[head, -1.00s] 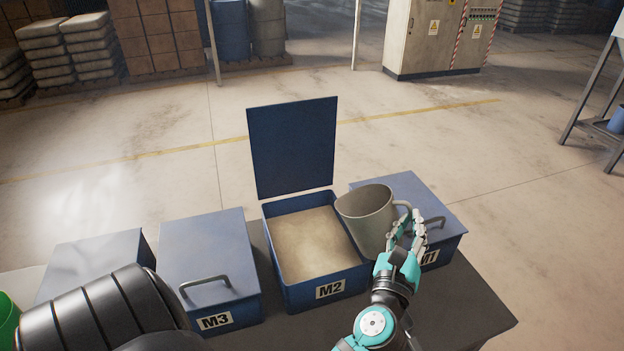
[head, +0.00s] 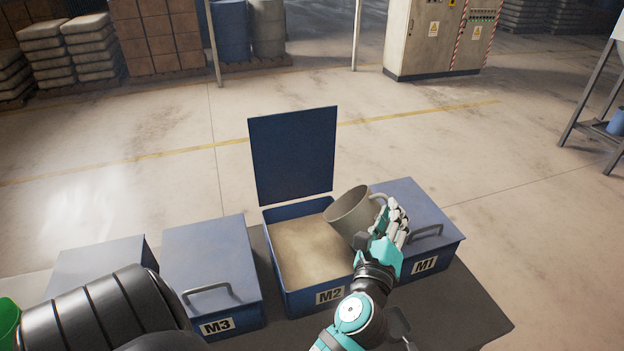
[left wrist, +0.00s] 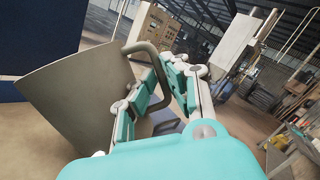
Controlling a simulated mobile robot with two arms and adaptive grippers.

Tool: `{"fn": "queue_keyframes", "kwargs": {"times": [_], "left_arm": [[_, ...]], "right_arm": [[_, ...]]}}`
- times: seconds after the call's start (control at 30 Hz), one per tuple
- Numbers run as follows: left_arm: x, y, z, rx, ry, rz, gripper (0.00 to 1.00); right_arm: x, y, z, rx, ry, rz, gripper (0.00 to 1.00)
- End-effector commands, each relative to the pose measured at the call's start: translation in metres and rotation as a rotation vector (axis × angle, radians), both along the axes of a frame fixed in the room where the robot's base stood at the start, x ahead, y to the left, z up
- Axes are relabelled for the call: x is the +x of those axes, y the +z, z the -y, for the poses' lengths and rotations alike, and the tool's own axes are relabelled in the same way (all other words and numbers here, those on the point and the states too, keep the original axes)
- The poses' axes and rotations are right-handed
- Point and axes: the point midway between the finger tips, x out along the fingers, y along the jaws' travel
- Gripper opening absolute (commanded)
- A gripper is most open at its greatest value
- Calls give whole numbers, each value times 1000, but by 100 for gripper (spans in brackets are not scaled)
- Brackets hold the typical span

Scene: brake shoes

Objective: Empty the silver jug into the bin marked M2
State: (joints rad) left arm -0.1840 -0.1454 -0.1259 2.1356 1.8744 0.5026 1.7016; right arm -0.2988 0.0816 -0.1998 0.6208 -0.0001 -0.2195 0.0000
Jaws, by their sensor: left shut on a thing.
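The silver jug (head: 354,218) is tilted, its mouth toward the left, above the right side of the open bin marked M2 (head: 306,302). Pale tan material (head: 307,250) covers the inside of M2. My left gripper (head: 390,228) is shut on the jug's handle, to the right of the jug body. In the left wrist view, the grey jug (left wrist: 80,100) fills the left side, with its handle between the fingers (left wrist: 160,95). I cannot tell what is inside the jug, and no stream shows. My right gripper is not in view.
M2's blue lid (head: 293,155) stands upright behind it. Closed bins M1 (head: 415,210) and M3 (head: 207,255) flank it, with another closed bin (head: 100,265) further left. A green container (head: 8,318) shows at the left edge. The dark table (head: 470,300) is bare at right.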

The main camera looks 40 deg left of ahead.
Motion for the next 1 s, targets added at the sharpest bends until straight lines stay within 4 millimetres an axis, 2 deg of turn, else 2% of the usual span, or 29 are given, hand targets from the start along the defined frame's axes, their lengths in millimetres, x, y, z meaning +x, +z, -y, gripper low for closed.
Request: {"fn": "queue_keyframes", "kwargs": {"times": [1.0], "left_arm": [[-5,9,-14,-155,1,56,0]], "right_arm": [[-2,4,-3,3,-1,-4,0]]}}
